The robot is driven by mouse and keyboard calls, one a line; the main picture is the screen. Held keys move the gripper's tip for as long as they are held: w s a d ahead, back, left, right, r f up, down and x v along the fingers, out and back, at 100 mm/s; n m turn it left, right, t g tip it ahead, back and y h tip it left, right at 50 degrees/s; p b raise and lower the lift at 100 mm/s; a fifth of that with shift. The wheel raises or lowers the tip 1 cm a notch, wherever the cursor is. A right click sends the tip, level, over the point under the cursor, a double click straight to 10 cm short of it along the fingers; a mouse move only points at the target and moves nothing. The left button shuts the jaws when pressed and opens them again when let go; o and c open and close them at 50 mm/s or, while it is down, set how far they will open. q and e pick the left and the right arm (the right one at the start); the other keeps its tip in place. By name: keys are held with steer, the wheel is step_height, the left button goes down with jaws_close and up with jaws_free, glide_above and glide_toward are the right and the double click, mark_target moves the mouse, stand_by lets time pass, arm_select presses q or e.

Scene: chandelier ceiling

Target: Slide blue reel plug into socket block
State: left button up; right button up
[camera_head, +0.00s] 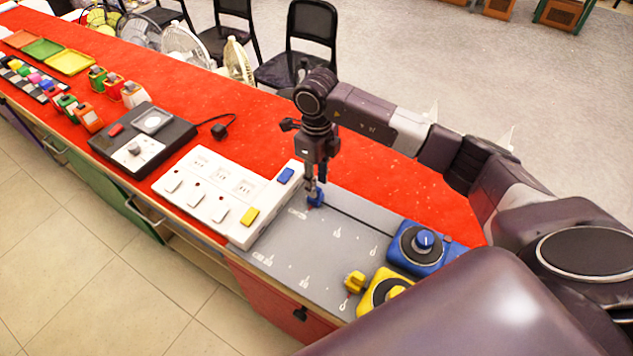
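The blue reel (418,248) stands on the grey mat, and its dark cord runs taut up and left to the blue reel plug (317,201). My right gripper (313,186) points down and is shut on that plug, at or just above the mat, right of the socket block. The white socket block (215,206) lies across the counter with a row of switches and sockets. It has a blue part (286,176) at its right end and a yellow part (250,216) at its near right corner. The fingertips are small and partly hidden. My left gripper is out of view.
The grey mat (300,262) bears the yellow reel (381,291) and its yellow plug (354,281). A black device (142,142) with a loose black plug (220,131) stands left of the block. Bare red counter (255,120) lies behind.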

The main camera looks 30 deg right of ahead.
steer(key=shift+f, duration=1.05)
steer(key=shift+c, duration=0.4)
jaws_close()
